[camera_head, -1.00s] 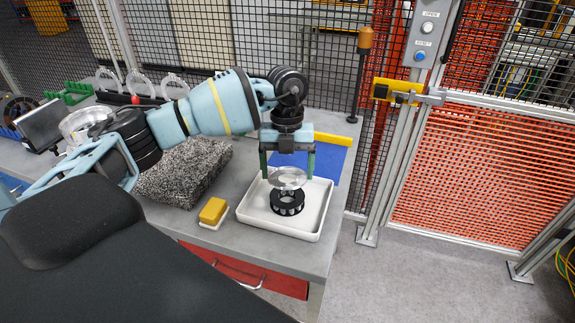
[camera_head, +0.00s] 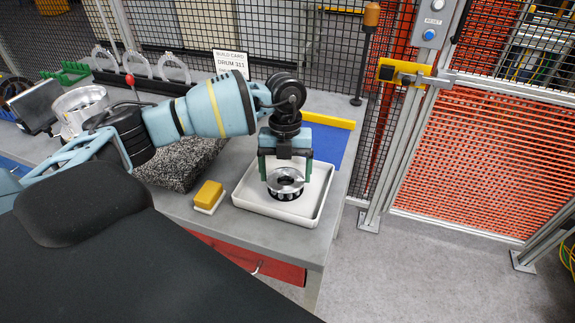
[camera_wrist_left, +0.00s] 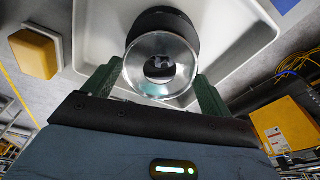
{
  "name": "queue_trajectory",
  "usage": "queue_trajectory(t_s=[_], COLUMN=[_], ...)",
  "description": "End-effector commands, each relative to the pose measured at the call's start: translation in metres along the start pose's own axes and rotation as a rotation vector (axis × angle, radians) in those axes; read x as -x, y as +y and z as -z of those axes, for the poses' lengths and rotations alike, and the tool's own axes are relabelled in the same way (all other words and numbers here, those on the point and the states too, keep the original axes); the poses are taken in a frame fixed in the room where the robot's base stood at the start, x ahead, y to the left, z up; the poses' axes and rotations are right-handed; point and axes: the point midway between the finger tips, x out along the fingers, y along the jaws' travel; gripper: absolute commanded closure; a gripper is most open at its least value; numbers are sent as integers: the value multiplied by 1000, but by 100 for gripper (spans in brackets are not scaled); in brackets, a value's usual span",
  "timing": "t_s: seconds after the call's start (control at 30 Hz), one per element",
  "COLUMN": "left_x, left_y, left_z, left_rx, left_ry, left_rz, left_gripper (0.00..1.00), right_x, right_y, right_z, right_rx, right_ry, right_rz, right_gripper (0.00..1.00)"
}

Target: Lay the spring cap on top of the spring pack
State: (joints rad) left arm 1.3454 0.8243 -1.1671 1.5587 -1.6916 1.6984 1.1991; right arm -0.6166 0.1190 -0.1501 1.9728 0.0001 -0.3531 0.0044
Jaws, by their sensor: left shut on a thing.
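The spring cap (camera_head: 283,187) is a shiny silver disc with a central hole. My left gripper (camera_head: 285,177) is shut on it, with green fingers on either side and pointing down. The spring pack (camera_head: 284,196) is a black ring with pale pieces around its side, standing in a white tray (camera_head: 312,207). The cap is level and right over the pack; whether they touch I cannot tell. In the left wrist view the cap (camera_wrist_left: 135,68) lies between the fingers and partly covers the black pack (camera_wrist_left: 163,18). My right gripper is not in view.
A yellow block (camera_head: 208,193) on a white base stands left of the tray. A speckled grey block (camera_head: 180,168) lies behind it. A blue mat (camera_head: 328,146) and a yellow bar (camera_head: 330,121) are behind the tray. The bench's right edge is close to the tray.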

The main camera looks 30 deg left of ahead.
Motion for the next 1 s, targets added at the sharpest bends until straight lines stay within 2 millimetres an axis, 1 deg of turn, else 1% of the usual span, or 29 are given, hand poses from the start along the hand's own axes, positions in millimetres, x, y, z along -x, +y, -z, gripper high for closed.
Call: queue_trajectory(t_s=[0.27,0.3,0.4,1.0], left_x=[1,1,1,0], left_y=[0,0,0,0], left_z=[0,0,0,-2], left_rx=[0,0,0,0], left_ry=[-2,-2,-2,-1], left_rz=[2,2,2,1], left_gripper=[41,13,0,0], right_x=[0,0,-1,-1], right_y=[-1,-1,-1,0], right_z=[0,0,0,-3], right_rx=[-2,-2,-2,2], right_ry=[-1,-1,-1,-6], right_rz=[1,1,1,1], right_gripper=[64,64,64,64])
